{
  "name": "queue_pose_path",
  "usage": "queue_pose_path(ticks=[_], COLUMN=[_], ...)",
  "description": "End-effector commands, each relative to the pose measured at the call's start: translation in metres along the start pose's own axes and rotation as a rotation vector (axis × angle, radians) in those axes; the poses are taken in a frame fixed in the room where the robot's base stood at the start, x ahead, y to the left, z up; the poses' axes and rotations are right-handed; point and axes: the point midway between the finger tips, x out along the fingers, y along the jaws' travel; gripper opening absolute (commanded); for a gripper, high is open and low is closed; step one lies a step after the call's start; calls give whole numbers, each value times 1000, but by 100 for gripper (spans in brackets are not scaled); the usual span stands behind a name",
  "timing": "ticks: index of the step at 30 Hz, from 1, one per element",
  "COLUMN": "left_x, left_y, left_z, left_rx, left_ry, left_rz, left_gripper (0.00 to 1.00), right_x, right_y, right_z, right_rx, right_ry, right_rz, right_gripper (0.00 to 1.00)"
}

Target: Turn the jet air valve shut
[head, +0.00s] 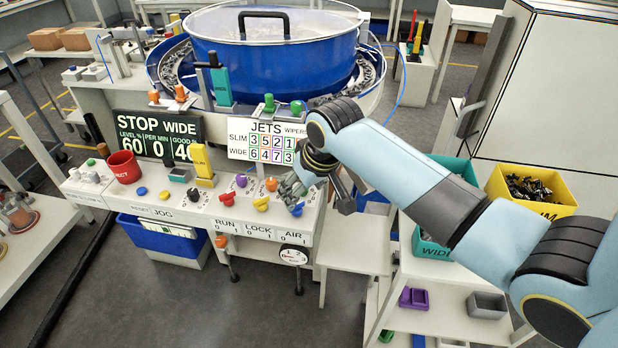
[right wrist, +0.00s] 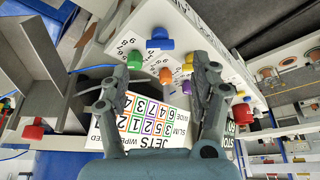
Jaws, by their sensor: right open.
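The blue handle (head: 297,209) stands at the right end of the white control panel, above the AIR lettering (head: 293,235), and appears to be the jet air valve. In the right wrist view the blue handle (right wrist: 160,43) shows as a short bar beyond the fingertips. My right gripper (head: 290,186) is over the panel's right end, close behind the blue handle in the head view. In the wrist view my right gripper (right wrist: 168,72) is open and empty. A green knob (right wrist: 134,57) is beside one finger. Contact cannot be told. My left gripper is not in view.
An orange knob (head: 271,184), a yellow knob (head: 261,203) and a purple knob (head: 241,180) crowd the panel to the left. The JETS board (head: 267,141) and blue bowl (head: 270,65) stand behind. A round gauge (head: 293,255) is on the panel's front.

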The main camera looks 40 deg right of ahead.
Motion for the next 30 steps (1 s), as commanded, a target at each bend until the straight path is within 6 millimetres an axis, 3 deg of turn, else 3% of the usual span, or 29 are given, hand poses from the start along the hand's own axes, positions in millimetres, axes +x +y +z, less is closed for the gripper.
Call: queue_pose_path(ticks=[3,10,27,30], left_x=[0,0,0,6], left_y=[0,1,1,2], left_z=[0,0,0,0], left_rx=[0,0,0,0], left_ry=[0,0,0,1], left_rz=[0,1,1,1], left_gripper=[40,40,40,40], right_x=[-25,-51,-53,-46], right_y=[0,0,0,0], right_z=[0,0,0,7], right_rx=[-2,-1,0,0], right_ry=[3,1,0,-7], right_rz=[-1,1,0,0], right_gripper=[63,63,63,63])
